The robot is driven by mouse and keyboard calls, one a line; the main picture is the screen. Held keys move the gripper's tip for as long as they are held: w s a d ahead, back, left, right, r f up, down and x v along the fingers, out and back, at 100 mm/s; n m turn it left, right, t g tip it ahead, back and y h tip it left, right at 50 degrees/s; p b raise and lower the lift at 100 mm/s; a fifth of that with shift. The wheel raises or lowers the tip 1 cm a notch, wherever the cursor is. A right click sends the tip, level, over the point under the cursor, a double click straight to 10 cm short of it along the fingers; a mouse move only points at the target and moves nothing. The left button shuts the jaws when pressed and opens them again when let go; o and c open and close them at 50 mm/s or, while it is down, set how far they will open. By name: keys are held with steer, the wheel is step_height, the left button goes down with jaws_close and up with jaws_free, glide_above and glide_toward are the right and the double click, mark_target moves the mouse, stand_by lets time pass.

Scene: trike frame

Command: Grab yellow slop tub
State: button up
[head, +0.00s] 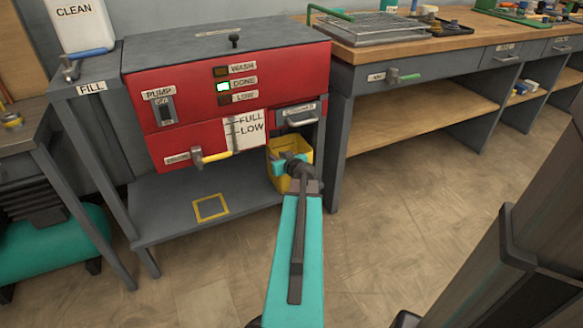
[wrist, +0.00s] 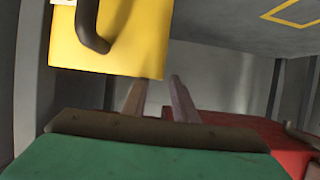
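The yellow slop tub (head: 291,145) stands at the right end of the lower shelf under the red washer, partly hidden behind my gripper (head: 287,161). In the wrist view the tub (wrist: 125,45) fills the upper left, with a dark curved handle (wrist: 93,25) on its face. My gripper (wrist: 158,82) shows two fingers apart with nothing between them. The fingertips are close to the tub's edge, and the handle is off to the left, not between them. I cannot tell whether a finger touches the tub.
The red washer (head: 200,130) hangs over the grey lower shelf (head: 165,205), which bears a yellow square outline (head: 210,208). A grey leg of the workbench (head: 337,150) stands just right of the tub. The floor (head: 400,200) in front is clear.

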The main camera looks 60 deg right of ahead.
mark_target(273, 154)
steer(key=shift+x, duration=2.8)
jaws_close()
